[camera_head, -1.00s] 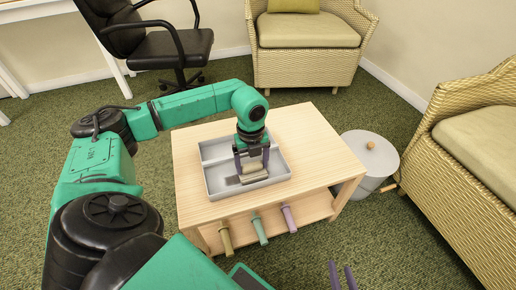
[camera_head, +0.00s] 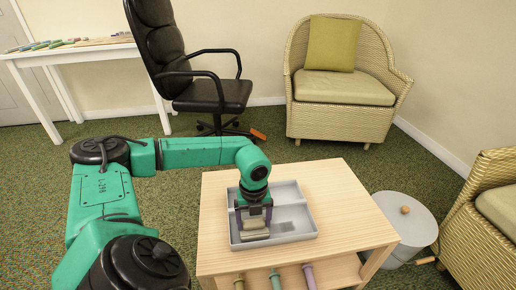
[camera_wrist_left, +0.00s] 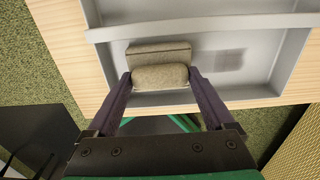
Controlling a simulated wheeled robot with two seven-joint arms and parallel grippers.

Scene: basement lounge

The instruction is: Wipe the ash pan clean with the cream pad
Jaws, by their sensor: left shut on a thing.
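The grey ash pan (camera_head: 286,190) lies on the wooden table; a low divider crosses it. My left gripper (camera_head: 254,217) points down into the pan, shut on the cream pad (camera_head: 255,234). The pad is at the left part of the near compartment, low over or on its floor; exact contact cannot be told. In the left wrist view the pad (camera_wrist_left: 160,76) sits between the two purple fingers, and the pan (camera_wrist_left: 262,67) extends to its right. A darker grey smear (camera_wrist_left: 229,59) shows on the floor right of the pad. My right gripper is out of view.
An orange item (camera_head: 258,134) lies on the carpet.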

